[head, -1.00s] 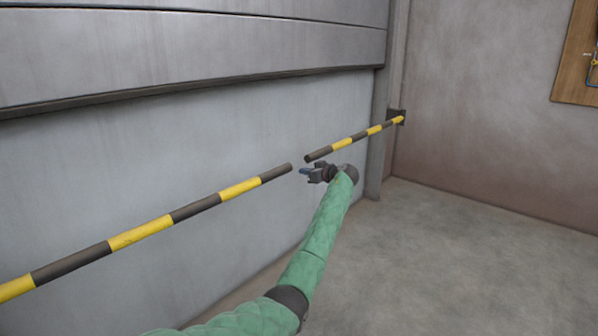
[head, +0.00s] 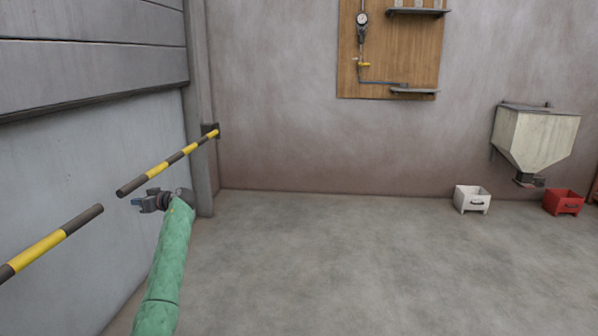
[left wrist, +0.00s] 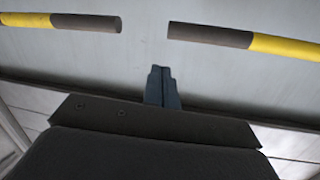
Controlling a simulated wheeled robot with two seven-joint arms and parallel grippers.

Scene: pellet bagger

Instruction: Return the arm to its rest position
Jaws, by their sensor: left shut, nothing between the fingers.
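My left arm reaches out, in a green quilted sleeve, from the bottom left of the head view. Its gripper (head: 139,202) is shut and empty, close to the gap between two black-and-yellow striped bars. The left bar (head: 45,240) and the right bar (head: 168,164) stop short of each other at the gap. In the left wrist view the closed fingers (left wrist: 162,87) point toward the gap, apart from both bar ends. My right gripper is not in view.
A grey shutter door (head: 85,65) stands behind the bars. A wooden board with a gauge (head: 412,50) hangs on the back wall. A hopper (head: 538,138) is at the right, with a white bin (head: 472,199) and a red bin (head: 563,203) on the floor. The middle floor is clear.

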